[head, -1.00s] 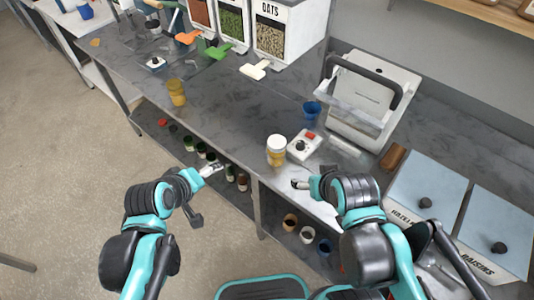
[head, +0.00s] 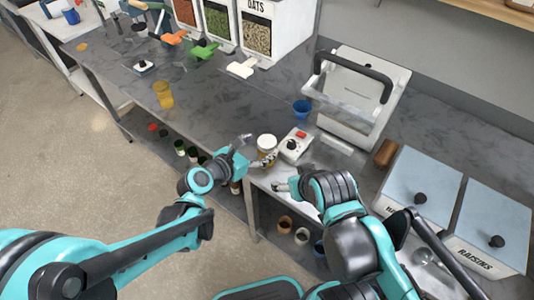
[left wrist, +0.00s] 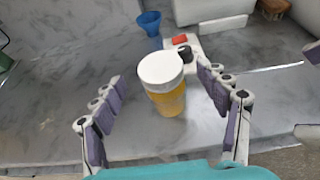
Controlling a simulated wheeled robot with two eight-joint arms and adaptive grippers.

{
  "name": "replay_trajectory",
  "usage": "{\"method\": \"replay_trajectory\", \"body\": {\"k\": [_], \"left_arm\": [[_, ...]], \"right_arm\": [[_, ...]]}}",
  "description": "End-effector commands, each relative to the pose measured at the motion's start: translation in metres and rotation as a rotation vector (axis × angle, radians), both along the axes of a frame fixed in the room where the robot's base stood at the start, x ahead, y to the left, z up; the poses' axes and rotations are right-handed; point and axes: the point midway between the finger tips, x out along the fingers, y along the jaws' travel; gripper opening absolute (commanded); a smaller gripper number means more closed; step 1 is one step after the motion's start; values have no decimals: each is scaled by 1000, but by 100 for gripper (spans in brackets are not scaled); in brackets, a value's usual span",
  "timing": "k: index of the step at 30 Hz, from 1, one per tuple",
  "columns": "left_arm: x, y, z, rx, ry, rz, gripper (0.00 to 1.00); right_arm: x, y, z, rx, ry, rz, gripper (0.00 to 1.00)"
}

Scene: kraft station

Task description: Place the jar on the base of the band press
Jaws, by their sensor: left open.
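The jar (head: 267,145) has a white lid and an amber body and stands upright near the front edge of the counter. My left gripper (head: 255,150) is open beside it in the head view. In the left wrist view the jar (left wrist: 165,92) stands between the spread fingers of the left gripper (left wrist: 160,76), with a wider gap on the left. The band press looks to be the white frame (head: 350,122) with a black handle, behind and right of the jar. My right gripper (head: 281,187) is right of the jar near the counter edge; its fingers are too small to judge.
A small white box (head: 293,146) with a red button stands just right of the jar. Two blue-lidded bins (head: 420,185) are at right.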

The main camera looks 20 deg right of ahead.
Motion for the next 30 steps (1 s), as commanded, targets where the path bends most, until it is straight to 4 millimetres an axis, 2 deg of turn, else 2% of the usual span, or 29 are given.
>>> {"method": "replay_trajectory", "body": {"k": [6, 14, 17, 23, 30], "left_arm": [[20, -27, -11, 2, -1, -4, 74], [25, -32, -12, 1, -1, -1, 74], [24, -32, -12, 1, -1, -1, 53], [24, -32, -12, 2, -2, -1, 1], [24, -31, -11, 2, -2, -1, 0]], "right_arm": [[0, 0, -15, 0, 0, 0, 78], [0, 0, -15, 0, 0, 0, 78], [0, 0, -15, 0, 0, 0, 78], [0, 0, -15, 0, 0, 0, 78], [0, 0, -15, 0, 0, 0, 78]]}}
